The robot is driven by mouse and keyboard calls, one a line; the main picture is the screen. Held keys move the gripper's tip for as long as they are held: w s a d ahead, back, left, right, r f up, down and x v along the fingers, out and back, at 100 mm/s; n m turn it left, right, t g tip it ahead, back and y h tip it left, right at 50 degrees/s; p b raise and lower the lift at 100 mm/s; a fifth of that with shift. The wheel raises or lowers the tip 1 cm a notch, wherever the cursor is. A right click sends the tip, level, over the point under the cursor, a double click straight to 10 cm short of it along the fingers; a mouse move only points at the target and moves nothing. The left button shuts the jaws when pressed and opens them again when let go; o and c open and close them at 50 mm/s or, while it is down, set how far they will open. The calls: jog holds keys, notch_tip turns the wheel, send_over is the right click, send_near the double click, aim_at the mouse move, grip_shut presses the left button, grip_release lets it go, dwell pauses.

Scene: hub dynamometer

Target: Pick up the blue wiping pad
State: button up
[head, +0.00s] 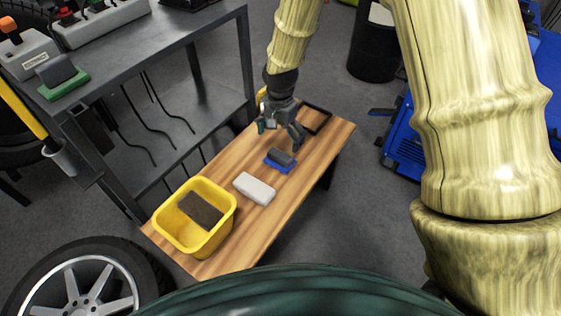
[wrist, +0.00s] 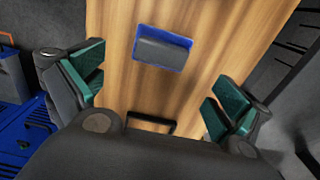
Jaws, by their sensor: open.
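The blue wiping pad (head: 280,160) lies on the wooden bench, a blue base with a dark grey block on top. It also shows in the wrist view (wrist: 163,50), beyond the fingertips and roughly midway between them. My gripper (head: 282,125) is above the bench near the pad, on its far side in the head view. In the wrist view my gripper (wrist: 155,90) has its two green-padded fingers spread wide with nothing between them. The pad is fully visible there and apart from the fingers.
A white block (head: 254,188) lies beside the pad on the bench (head: 312,158). A yellow tub (head: 165,240) holding a dark brown pad stands at the near end. A black frame (head: 316,118) lies at the far end. A grey metal table (head: 180,32) with a green-based block stands left.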

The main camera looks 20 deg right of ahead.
aim_at(280, 154)
notch_tip(280, 154, down, 10)
jog(key=b, duration=0.3)
jog(key=shift+w+a+r, duration=0.1)
jog(key=shift+w, duration=0.05)
jog(key=c, duration=1.1)
